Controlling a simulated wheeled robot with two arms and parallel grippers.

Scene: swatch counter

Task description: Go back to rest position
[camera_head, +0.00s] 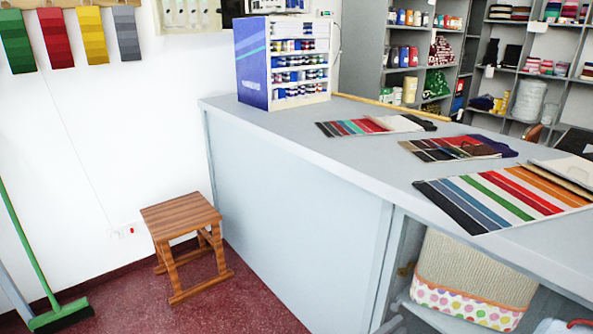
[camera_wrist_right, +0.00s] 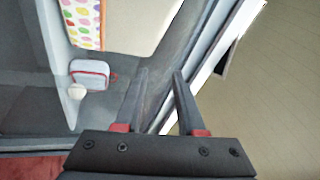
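My right gripper (camera_wrist_right: 160,75) shows in the right wrist view, its two dark fingers with red bases pointing up the picture. The fingers are apart with nothing between them. They appear near the grey shelf unit, with a pale edge running behind the right finger. I cannot clearly make out the right gripper in the head view. My left gripper is in neither view.
The grey counter (camera_head: 262,205) holds fabric swatch cards (camera_head: 500,195) and a paint display (camera_head: 283,62). A dotted basket (camera_head: 470,280) sits on its lower shelf. A white pouch (camera_wrist_right: 90,73) shows in the wrist view. A wooden stool (camera_head: 182,215) stands left.

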